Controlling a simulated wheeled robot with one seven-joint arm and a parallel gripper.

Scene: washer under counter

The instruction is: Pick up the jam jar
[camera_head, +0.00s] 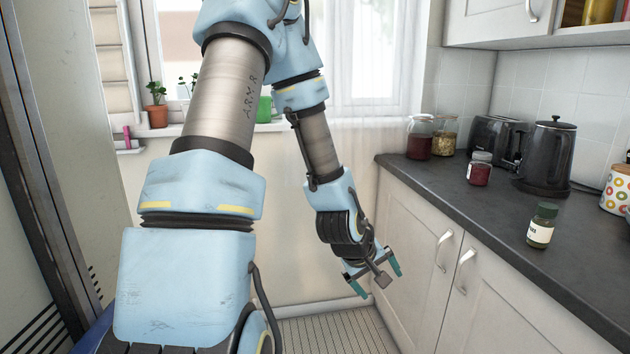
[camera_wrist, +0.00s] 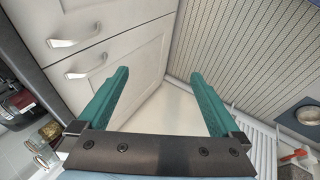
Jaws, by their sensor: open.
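A small jar of dark red jam with a pale lid (camera_head: 479,170) stands upright on the dark counter, in front of the toaster and left of the kettle. My gripper (camera_head: 374,277) is open and empty. It hangs in front of the cabinet doors, below the counter top and well apart from the jam jar. In the wrist view its two teal fingers (camera_wrist: 160,76) are spread, with only cabinet and floor between and beyond them.
The counter (camera_head: 510,222) also holds a taller red-filled glass jar (camera_head: 419,139), a jar of pale contents (camera_head: 444,136), a toaster (camera_head: 492,136), a black kettle (camera_head: 547,158) and a green-lidded bottle (camera_head: 541,227). Cabinet handles (camera_head: 444,250) stick out below. The counter's front strip is clear.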

